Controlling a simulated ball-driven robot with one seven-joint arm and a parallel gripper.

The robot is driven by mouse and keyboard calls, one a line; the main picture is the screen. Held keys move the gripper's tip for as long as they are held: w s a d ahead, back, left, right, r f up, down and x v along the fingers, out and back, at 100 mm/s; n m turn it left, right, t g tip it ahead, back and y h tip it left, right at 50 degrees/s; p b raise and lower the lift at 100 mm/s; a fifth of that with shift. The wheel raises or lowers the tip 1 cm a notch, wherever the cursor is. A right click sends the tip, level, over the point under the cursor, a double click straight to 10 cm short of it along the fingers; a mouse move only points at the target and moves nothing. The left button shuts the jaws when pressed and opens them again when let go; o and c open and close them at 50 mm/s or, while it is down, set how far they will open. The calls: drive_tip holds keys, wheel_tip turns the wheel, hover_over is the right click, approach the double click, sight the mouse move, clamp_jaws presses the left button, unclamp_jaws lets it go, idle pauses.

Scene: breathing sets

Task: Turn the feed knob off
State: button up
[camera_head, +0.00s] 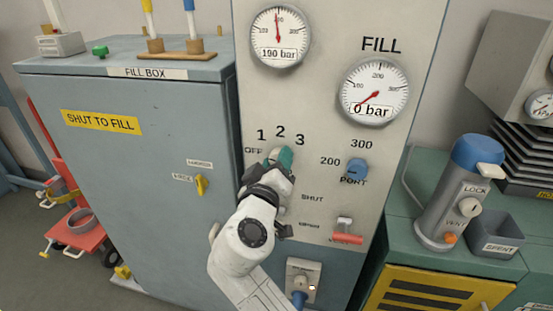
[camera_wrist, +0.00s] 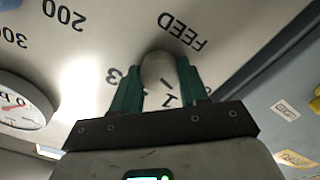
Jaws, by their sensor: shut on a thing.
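The feed knob (camera_wrist: 158,68) is a round grey knob on the pale panel, next to the printed word FEED in the wrist view. My gripper (camera_wrist: 160,82) is shut on it, with one green finger on each side. A short dark line on the knob appears to point near the 1; its exact setting is hard to tell. In the head view my gripper (camera_head: 281,157) is at the panel below the marks OFF, 1, 2 and 3, and the knob is mostly hidden behind the fingers and wrist.
A blue port knob (camera_head: 357,169) and a red lever (camera_head: 346,238) are to the right on the panel. The fill box (camera_head: 150,170) stands left, with a yellow latch (camera_head: 201,185).

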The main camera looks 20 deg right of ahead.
drive_tip(key=shift+a+n+p, duration=0.1)
drive_tip(key=shift+n+p, duration=0.35)
drive_tip(key=shift+n, duration=0.85)
drive_tip(key=o, duration=1.1)
drive_tip(key=shift+c, duration=0.2)
drive_tip(key=b+v, duration=0.1)
drive_tip(key=v, duration=0.9)
drive_tip(key=shift+s+a, duration=0.2)
drive_tip(key=shift+s, duration=0.1)
